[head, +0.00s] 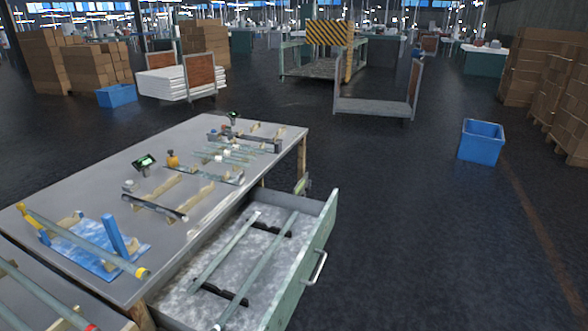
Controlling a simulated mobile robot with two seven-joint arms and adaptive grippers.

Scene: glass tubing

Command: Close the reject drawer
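The reject drawer (308,233) is pulled out from under the right side of the grey workbench (155,140). It is a green-grey box with a bright metal bar handle (316,268) on its front panel. Two long glass tubes lie inside it, one on the left (226,250) and one on the right (262,262), across dark supports on a mottled grey floor. The drawer front faces right, toward open floor. Neither of my grippers shows in the head view.
On the benchtop are a blue mat (75,256) with a tube and a blue post, wooden racks and small green-lit displays (145,161). A blue bin (481,141) stands on the floor at right. A cart (376,104) stands behind. The floor right of the drawer is clear.

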